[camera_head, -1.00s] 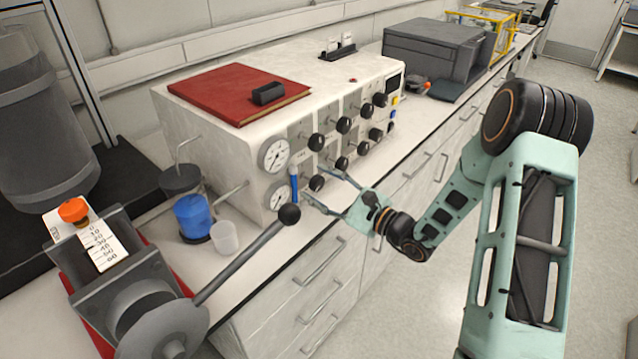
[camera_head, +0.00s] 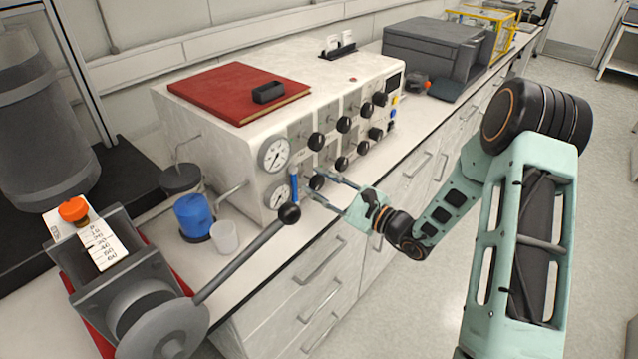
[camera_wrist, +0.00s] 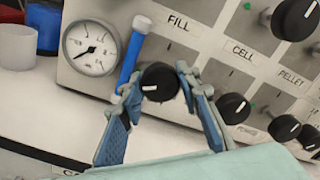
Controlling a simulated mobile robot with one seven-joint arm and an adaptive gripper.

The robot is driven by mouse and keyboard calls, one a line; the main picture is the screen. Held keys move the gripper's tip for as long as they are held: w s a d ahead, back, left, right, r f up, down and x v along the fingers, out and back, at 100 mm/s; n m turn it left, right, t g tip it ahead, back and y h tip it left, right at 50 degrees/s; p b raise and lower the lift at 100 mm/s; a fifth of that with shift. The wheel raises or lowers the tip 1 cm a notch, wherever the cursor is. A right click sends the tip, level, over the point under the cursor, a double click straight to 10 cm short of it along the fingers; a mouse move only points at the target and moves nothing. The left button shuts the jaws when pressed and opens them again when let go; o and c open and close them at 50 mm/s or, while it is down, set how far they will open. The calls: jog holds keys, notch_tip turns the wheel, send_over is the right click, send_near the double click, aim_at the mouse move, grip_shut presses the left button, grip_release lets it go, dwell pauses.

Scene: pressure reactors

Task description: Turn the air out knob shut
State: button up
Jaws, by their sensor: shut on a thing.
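The knob in my grip, taken as the air out knob (camera_wrist: 160,82), is a round black one with a white mark on its face, low on the front panel below the FILL label. Its own label is hidden. It also shows in the head view (camera_head: 317,182), beside the lower gauge. My gripper (camera_wrist: 157,85) has one finger on each side of the knob and is shut on it; it also shows in the head view (camera_head: 322,186). The white mark points roughly sideways in the wrist view.
A blue tube (camera_wrist: 130,57) stands close to the left finger, beside a pressure gauge (camera_wrist: 90,48). Other black knobs, such as one at right (camera_wrist: 233,108), sit nearby. A long lever with a black ball (camera_head: 289,213) reaches in front of the panel's left end.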

jog(key=m+p, duration=0.2)
jog(key=m, duration=0.4)
jog(key=shift+r, duration=0.15)
jog(key=m+p, duration=0.3)
jog(key=m, duration=0.3)
jog(key=shift+m+p, duration=0.3)
jog(key=m+p, duration=0.3)
jog(key=m, duration=0.2)
jog(key=m+p, duration=0.2)
jog(key=m, duration=0.3)
jog(key=shift+m, duration=0.4)
jog(key=o, duration=1.2)
jog(key=shift+c, duration=0.2)
